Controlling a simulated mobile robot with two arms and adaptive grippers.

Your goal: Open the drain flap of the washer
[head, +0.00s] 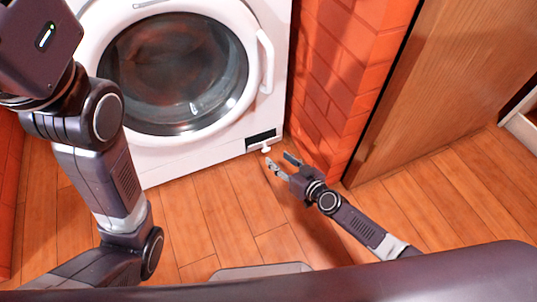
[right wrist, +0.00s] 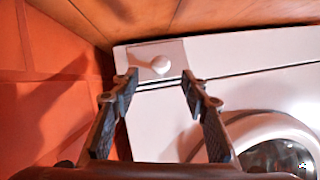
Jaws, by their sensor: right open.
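The white washer (head: 165,165) stands against the wall with its round door shut. Low on its right front, the head view shows a dark rectangle (head: 258,141) with a small white knob (head: 266,149) at its lower edge. In the right wrist view, the drain flap (right wrist: 137,55) is a small white panel carrying the white knob (right wrist: 160,66). I cannot tell how far the flap stands open. My right gripper (head: 280,161) is open and empty, just in front of the flap. In its wrist view the fingers (right wrist: 160,89) straddle the knob's line, apart from it. My left gripper is out of view.
A red brick wall (head: 340,85) stands close to the right of the washer and my right gripper. A wooden panel (head: 445,85) is further right. The wooden floor (head: 235,210) in front of the washer is clear. The washer's door handle (head: 267,62) sticks out above.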

